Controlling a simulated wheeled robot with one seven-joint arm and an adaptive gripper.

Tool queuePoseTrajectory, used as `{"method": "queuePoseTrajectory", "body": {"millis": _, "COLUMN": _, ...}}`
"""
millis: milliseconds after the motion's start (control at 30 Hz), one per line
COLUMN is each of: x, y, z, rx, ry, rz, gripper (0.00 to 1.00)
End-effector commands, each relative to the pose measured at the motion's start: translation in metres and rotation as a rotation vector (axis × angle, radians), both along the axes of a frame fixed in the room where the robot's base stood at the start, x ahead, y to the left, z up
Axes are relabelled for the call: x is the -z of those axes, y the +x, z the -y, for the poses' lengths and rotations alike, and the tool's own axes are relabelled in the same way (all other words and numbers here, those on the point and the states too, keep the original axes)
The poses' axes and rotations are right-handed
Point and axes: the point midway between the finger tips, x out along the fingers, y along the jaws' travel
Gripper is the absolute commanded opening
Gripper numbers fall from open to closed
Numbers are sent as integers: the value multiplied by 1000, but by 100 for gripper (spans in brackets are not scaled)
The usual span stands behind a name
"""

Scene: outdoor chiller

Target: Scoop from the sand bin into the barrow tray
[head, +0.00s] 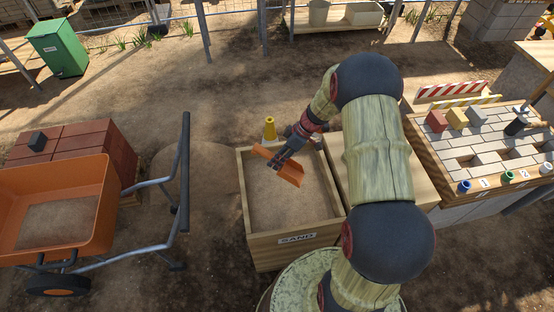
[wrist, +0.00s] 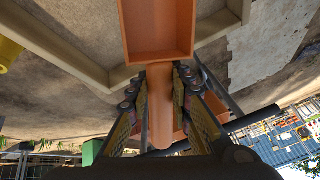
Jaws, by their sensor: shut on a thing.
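The sand bin (head: 246,215) is an open wooden box labelled SAND, with brown sand (head: 289,207) inside. My gripper (head: 290,156) is over the back part of the bin, shut on the handle of an orange scoop (head: 289,173). The scoop's pan is tilted over the bin; its height above the sand is hard to tell. In the wrist view, the handle (wrist: 160,95) sits between my fingers and the pan (wrist: 158,30) shows bare orange, with no sand visible. The orange barrow tray (head: 101,215) stands at the left, with a patch of sand (head: 57,222) in it.
The barrow's dark handle (head: 185,165) stands between its tray and the bin. Red blocks (head: 70,145) are stacked behind the tray. A yellow bottle-like object (head: 269,129) is just behind the bin. A paved worktable (head: 490,150) with small blocks and jars is at right.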

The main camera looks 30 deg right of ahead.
Motion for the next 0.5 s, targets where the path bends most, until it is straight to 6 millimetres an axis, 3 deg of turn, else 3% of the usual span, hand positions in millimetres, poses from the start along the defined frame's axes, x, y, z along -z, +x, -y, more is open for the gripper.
{"method": "queuePoseTrajectory", "body": {"millis": 500, "x": 61, "y": 0, "z": 0, "rx": 1, "ry": 2, "rz": 0, "gripper": 0}}
